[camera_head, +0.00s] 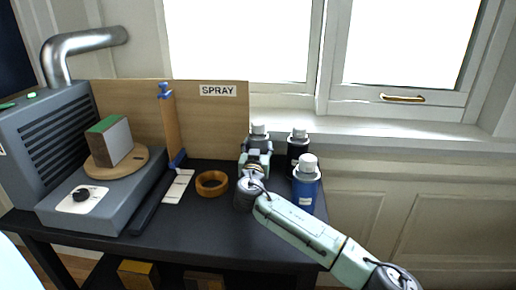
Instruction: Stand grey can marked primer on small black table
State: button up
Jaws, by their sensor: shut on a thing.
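A grey can with a white cap (258,141) is at the back of the dark table (225,238), in front of the window sill. Its lower part is hidden behind my gripper, and no primer marking can be read. My gripper (257,154) reaches it from the front and is shut on it. The can looks upright; I cannot tell whether its base touches the table. I cannot tell whether this dark table is the small black table; no other table shows.
A black can (297,146) and a blue can (306,188) stand close on the right. An orange ring (212,183) lies left. A grey machine (50,140) with a turntable (117,164), an upright clamp (170,125) and a SPRAY board (220,110) fill the left and back. The front table area is clear.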

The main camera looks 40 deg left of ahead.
jog(key=o, duration=1.5)
